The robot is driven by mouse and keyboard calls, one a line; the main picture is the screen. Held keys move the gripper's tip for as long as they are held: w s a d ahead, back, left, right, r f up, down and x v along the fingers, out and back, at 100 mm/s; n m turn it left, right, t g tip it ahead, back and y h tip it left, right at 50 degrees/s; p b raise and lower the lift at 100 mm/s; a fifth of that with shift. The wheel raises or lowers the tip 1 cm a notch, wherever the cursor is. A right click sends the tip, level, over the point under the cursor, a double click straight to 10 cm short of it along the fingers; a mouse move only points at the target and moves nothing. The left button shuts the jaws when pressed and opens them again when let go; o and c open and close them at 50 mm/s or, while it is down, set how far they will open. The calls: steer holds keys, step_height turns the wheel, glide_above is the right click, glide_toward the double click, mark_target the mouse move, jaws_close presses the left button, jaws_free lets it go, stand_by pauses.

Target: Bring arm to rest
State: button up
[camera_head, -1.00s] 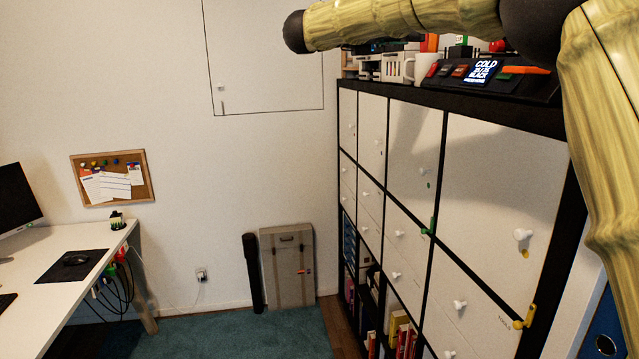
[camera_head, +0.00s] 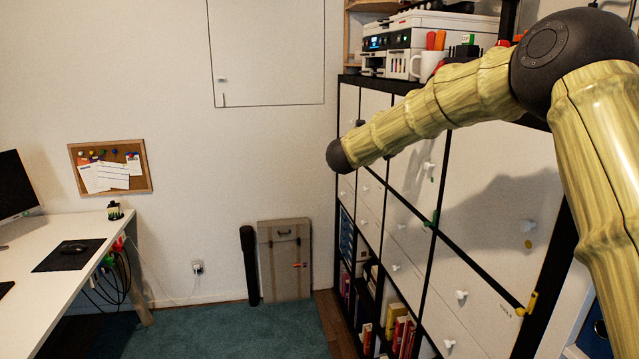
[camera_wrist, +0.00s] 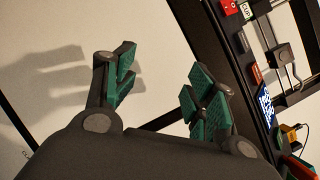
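My gripper (camera_wrist: 160,95) shows in the wrist view with its two green-padded fingers spread apart and nothing between them. It faces a pale surface, and its shadow falls on that surface at the left. In the head view my arm reaches from the right side across the front of the black-and-white shelf (camera_head: 395,205).
A printer (camera_head: 460,30) and a white mug (camera_head: 426,66) stand on top of the shelf. A white desk (camera_head: 60,262) with a mouse is at the left. A case (camera_head: 285,260) leans on the far wall. The teal carpet (camera_head: 235,330) is clear.

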steer(key=s+a+f+n+t+y, duration=0.2)
steer(key=f+n+y, duration=0.5)
steer(key=f, duration=1.1)
steer(key=s+a+f+n+t+y, duration=0.2)
steer(key=f+n, duration=0.9)
steer(key=f, duration=0.7)
steer(key=s+f+n+g+y, duration=0.2)
steer(key=s+f+n, duration=0.2)
steer(key=s+f, duration=0.45)
steer(key=s+f+n+g+y, duration=0.1)
steer(key=s+f+n+y, duration=0.4)
steer(key=f, duration=0.7)
steer(key=s+f+n+g, duration=0.2)
steer(key=s+f, duration=0.3)
steer(key=s, duration=0.3)
steer(key=s+d+f+n+g, duration=0.1)
steer(key=s+f+n+g, duration=0.1)
steer(key=s+f, duration=0.5)
steer(key=s+f+n+g, duration=0.2)
steer(key=s+f, duration=0.1)
steer(key=s, duration=0.7)
steer(key=s+d+f+n+g+y, duration=0.1)
steer(key=s+n+g, duration=0.3)
steer(key=s, duration=2)
steer(key=shift+d+f+n+g, duration=0.3)
steer(key=shift+d+f+g, duration=0.2)
steer(key=shift+g, duration=0.5)
steer(key=shift+w, duration=0.1)
steer(key=shift+c, duration=0.3)
